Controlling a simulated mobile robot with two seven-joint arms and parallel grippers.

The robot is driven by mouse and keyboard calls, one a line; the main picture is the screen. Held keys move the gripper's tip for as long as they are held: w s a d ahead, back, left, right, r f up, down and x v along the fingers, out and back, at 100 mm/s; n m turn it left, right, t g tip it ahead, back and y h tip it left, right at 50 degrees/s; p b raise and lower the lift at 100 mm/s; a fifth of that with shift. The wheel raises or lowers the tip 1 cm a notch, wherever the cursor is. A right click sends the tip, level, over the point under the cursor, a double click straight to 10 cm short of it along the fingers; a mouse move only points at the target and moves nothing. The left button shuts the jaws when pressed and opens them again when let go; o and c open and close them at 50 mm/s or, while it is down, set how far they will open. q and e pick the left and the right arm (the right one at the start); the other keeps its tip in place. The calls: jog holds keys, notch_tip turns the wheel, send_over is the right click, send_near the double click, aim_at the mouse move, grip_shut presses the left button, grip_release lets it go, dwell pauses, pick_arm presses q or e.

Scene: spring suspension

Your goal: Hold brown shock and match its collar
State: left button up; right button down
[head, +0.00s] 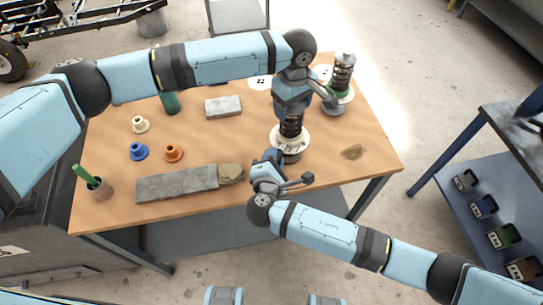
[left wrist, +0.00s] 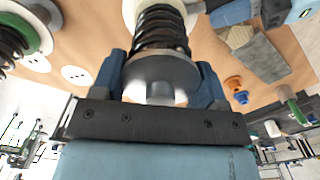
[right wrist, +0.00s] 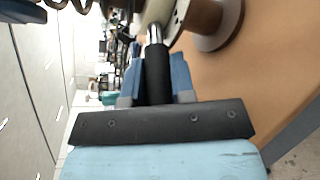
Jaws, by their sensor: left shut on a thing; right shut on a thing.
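The brown shock (head: 291,148) stands upright on the table, with a dark coil spring, a pale cream ring and a brown base (right wrist: 218,28). My left gripper (head: 293,104) is shut on its top end from above; the left wrist view shows its grey cap (left wrist: 160,70) between the fingers and the spring beyond. My right gripper (head: 268,165) is low beside the shock, shut on a black handle (right wrist: 157,72) with a silver shaft that reaches to the cream ring; whether it engages is unclear. A cream collar (head: 140,125), a blue collar (head: 138,151) and an orange collar (head: 173,153) stand apart at left.
A second shock with a green ring (head: 341,80) stands at the back right. A side shelf (head: 465,195) is at right.

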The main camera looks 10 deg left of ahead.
pick_arm(q)
jog(key=shift+s, duration=0.1)
pick_arm(e)
jog(key=d+n+y, duration=0.2)
jog(key=y, duration=0.1)
jog(key=shift+s+d+n+y, duration=0.1)
jog(key=shift+s+n+y, duration=0.2)
jog(key=shift+n, duration=0.1)
jog(key=shift+s+d+n+g+y, duration=0.1)
jog(key=shift+d+n+g+y, duration=0.2)
jog(key=shift+d+n+y, duration=0.35)
jog(key=shift+d+n+g+y, duration=0.3)
jog(key=shift+n+y, duration=0.15)
jog(key=shift+y, duration=0.4)
jog(key=c, duration=1)
grip_release()
jog(key=shift+o, duration=0.2)
jog(key=shift+s, duration=0.1)
